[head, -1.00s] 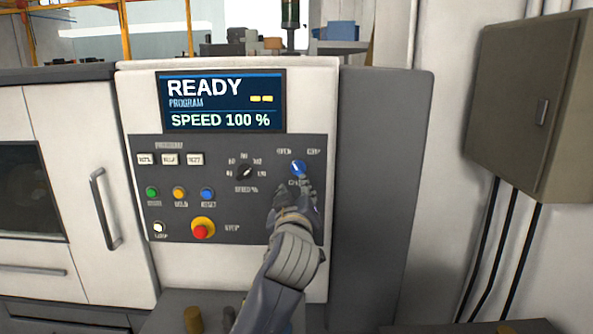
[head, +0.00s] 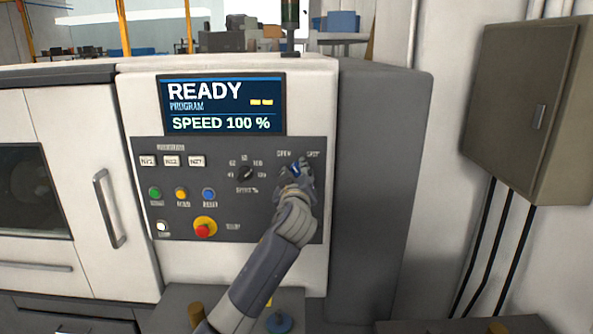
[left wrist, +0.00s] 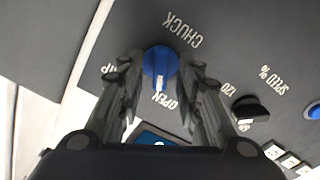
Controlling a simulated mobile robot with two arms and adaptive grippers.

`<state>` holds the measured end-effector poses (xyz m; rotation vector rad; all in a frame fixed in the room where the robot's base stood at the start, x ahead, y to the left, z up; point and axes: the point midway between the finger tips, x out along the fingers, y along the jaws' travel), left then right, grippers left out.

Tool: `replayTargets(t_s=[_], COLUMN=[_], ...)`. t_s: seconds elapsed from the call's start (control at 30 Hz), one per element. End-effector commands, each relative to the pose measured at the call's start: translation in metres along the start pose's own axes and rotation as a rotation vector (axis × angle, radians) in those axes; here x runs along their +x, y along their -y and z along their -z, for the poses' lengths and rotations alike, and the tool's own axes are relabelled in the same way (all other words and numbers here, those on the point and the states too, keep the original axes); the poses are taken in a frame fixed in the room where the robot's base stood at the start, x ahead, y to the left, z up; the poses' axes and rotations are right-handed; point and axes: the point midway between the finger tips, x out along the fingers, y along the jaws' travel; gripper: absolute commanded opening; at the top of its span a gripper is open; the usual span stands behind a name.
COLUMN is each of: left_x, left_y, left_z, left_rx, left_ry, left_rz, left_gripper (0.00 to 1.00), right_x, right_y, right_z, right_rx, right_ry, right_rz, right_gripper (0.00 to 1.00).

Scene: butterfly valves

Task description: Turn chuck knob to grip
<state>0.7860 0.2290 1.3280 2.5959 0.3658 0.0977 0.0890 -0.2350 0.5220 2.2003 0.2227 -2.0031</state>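The blue chuck knob (head: 296,168) is at the upper right of the dark control panel, mostly hidden by my left gripper (head: 300,176) in the head view. In the left wrist view the round blue knob (left wrist: 160,62) lies between the fingertips of my left gripper (left wrist: 162,68). The two fingers are apart, one on each side of the knob, with a small gap visible on each side. The knob's white pointer line is toward the OPEN label; the GRIP label is partly hidden by a finger. My right gripper is in neither view.
The black speed knob (head: 245,173) is left of the chuck knob; it also shows in the left wrist view (left wrist: 250,112). A red stop button (head: 203,230) and coloured buttons are further left. The screen (head: 222,104) reads READY. A grey cabinet (head: 530,110) hangs at the right.

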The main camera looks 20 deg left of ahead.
Motion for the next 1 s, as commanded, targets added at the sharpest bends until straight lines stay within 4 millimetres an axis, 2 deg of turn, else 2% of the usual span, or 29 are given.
replayTargets(t_s=[0.3, 0.47, 0.8, 1.0], left_x=[0.002, 0.0019, 0.0019, 0.0019], left_y=[0.0002, 0.0003, 0.0003, 0.0001], left_z=[-0.0003, -0.0003, -0.0003, -0.0006], left_rx=[0.0, 0.0, 0.012, 0.082], left_ry=[0.0, 0.0, 0.0, 0.0], left_rz=[0.0, 0.0, 0.0, 0.0], left_gripper=[0.33, 0.0, 0.0, 0.0], right_x=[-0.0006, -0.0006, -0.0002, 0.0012], right_y=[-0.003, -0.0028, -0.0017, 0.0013], right_z=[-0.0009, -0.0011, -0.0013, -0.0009], right_rx=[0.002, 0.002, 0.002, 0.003], right_ry=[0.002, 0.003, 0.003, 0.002], right_rz=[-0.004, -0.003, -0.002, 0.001], right_gripper=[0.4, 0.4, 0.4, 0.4])
